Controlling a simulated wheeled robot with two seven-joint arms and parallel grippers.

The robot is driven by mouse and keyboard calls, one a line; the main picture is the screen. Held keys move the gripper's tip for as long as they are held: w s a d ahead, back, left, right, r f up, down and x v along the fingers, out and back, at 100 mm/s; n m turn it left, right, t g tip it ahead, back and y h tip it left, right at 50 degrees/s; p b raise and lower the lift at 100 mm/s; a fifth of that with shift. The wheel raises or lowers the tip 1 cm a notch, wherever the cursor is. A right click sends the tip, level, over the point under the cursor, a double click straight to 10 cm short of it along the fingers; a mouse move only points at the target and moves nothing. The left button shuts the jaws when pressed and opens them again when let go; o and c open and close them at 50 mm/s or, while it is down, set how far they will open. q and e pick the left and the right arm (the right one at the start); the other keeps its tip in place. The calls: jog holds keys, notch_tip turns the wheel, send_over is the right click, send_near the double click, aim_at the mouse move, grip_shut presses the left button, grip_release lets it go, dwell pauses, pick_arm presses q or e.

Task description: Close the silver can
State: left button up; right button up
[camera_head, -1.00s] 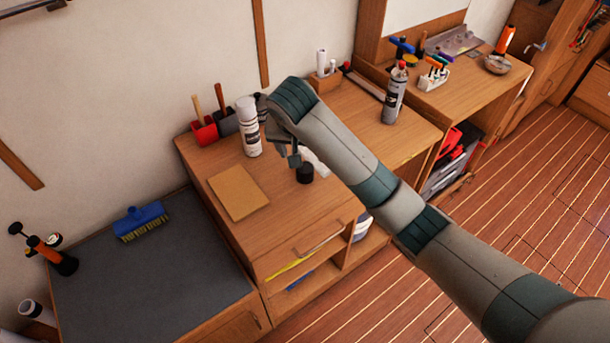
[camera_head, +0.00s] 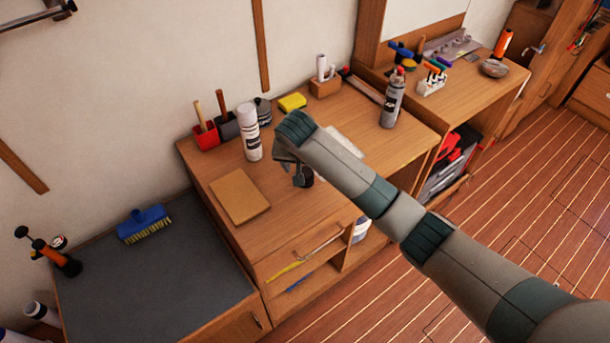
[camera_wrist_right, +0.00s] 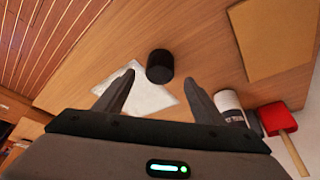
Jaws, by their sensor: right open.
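A black cylindrical cap (camera_wrist_right: 160,66) sits on the wooden cabinet top; in the head view it is partly hidden (camera_head: 306,178). My right gripper (camera_wrist_right: 160,82) is open above the cabinet top, its fingertips on either side of the cap's near side and not gripping it. In the head view my right gripper (camera_head: 293,174) is partly hidden by its own wrist. A grey-silver can (camera_head: 392,100) with a red tip stands upright at the right of the cabinet. A whiter can (camera_head: 249,132) stands at the left, also in the wrist view (camera_wrist_right: 230,105). My left gripper is out of view.
A brown board (camera_head: 239,196) lies left of the cap. A white sheet (camera_wrist_right: 150,97) lies beside the cap. A red holder (camera_head: 206,137), a yellow sponge (camera_head: 292,102) and a wooden block (camera_head: 324,86) line the wall. The cabinet's front edge is clear.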

aim_at(305, 172)
jog(key=shift+w+d+f+p, duration=0.1)
jog(key=shift+w+f+p, duration=0.15)
jog(key=shift+f+p, duration=0.35)
jog(key=shift+p+x, duration=0.35)
jog(key=shift+x, duration=1.45)
jog(key=shift+s, duration=0.1)
jog(key=c, duration=1.2)
